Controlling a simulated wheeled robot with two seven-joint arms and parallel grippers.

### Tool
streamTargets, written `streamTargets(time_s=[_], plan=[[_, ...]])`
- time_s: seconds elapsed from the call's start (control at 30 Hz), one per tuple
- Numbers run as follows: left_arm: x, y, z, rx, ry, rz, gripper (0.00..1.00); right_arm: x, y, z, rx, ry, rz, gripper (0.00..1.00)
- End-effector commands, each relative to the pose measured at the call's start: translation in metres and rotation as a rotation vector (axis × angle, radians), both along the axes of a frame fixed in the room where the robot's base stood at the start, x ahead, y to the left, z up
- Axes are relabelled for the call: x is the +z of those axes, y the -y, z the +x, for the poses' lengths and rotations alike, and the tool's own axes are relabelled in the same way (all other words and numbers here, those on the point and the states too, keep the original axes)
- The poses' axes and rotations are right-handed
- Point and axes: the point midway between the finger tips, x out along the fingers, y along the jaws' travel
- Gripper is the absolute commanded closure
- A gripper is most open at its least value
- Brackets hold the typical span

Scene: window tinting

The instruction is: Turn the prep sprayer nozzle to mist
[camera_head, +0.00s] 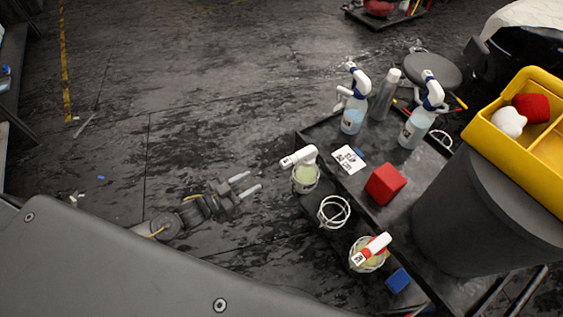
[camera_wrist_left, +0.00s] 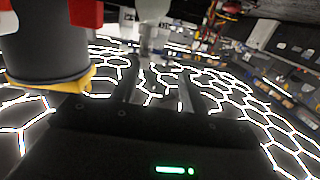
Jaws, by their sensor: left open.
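Two spray bottles with blue-and-white heads, a left one (camera_head: 353,118) and a right one (camera_head: 417,127), stand upright on the dark cart. A bottle with a white head (camera_head: 305,178) and pale green liquid sits in a ring holder on the cart's near left side. A bottle with a red-and-white head (camera_head: 372,250) sits in another ring holder nearer me. I cannot tell which is the prep sprayer, and no nozzle setting is readable. My left gripper (camera_head: 252,182) is open and empty, left of the white-headed bottle and apart from it. Its fingers also show in the wrist view (camera_wrist_left: 160,88).
The cart (camera_head: 318,128) also carries a red block (camera_head: 385,184), a printed card (camera_head: 348,159) and a grey bottle (camera_head: 385,97). An empty ring holder (camera_head: 334,212) hangs between the two held bottles. A dark drum (camera_head: 480,215) and yellow bin (camera_head: 500,150) stand right.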

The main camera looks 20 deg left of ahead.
Motion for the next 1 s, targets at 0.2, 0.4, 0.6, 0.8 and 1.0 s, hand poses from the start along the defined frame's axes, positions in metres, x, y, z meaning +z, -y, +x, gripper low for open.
streamTargets(time_s=[0.2,0.4,0.6,0.8,1.0], plan=[[0.041,0.017,-0.005,-0.079,0.065,-0.061,0.56,0.0,-0.002,-0.006,-0.001,-0.007,0.003,0.13],[0.041,0.023,0.004,-0.076,0.067,-0.06,0.56,0.002,-0.003,-0.012,-0.001,-0.017,0.003,0.13],[0.043,0.045,0.032,-0.074,0.069,-0.062,0.56,0.007,-0.005,-0.013,-0.002,-0.018,0.005,0.13],[0.042,0.068,0.059,-0.075,0.067,-0.06,0.56,0.01,-0.012,-0.014,-0.004,-0.017,0.015,0.13],[0.04,0.082,0.075,-0.074,0.064,-0.059,0.56,0.012,-0.02,-0.013,-0.006,-0.015,0.025,0.13]])
